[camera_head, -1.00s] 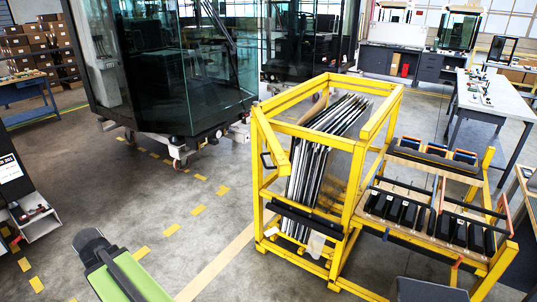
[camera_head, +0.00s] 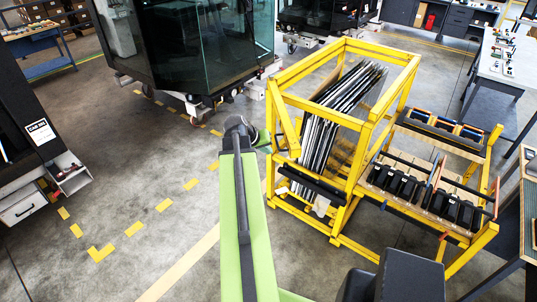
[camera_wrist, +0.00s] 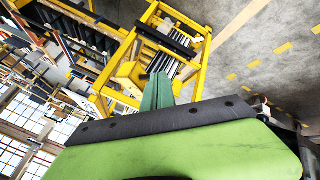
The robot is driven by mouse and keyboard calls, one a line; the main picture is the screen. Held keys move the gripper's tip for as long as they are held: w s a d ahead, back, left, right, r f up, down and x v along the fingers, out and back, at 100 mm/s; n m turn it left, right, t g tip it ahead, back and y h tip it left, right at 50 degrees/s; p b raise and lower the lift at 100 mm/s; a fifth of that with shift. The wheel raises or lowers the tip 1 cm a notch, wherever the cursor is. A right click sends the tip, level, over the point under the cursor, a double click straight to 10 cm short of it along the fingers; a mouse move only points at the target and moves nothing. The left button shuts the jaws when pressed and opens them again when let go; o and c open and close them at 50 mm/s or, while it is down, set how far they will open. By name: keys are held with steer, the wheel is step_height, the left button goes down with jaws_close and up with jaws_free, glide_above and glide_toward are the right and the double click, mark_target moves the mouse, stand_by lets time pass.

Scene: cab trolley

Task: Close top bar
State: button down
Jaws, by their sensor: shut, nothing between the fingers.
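The yellow trolley (camera_head: 368,140) stands right of my arm, with upright dark and silver panels (camera_head: 332,115) inside. Its yellow top bar (camera_head: 287,130) slants down from the upper frame at the near left side, out of line with the level frame rails. A dark padded lower bar (camera_head: 313,186) crosses the front below it. My green gripper (camera_head: 268,143) is partly hidden behind my arm's dark joint, close to the top bar's lower end. In the wrist view, my gripper (camera_wrist: 157,90) is shut and empty, pointing at the trolley; whether it touches the bar I cannot tell.
A lower yellow rack with black bins (camera_head: 430,195) joins the trolley on the right. A glass cab (camera_head: 190,50) stands behind on the left. A dark cabinet (camera_head: 25,150) is at far left. The floor (camera_head: 150,180) left of my arm is clear.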

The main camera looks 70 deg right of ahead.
steer(key=s+d+f+b, duration=0.4)
steer(key=d+f, duration=0.1)
steer(key=d, duration=0.1)
steer(key=shift+s+f, duration=0.35)
steer(key=shift+s, duration=0.05)
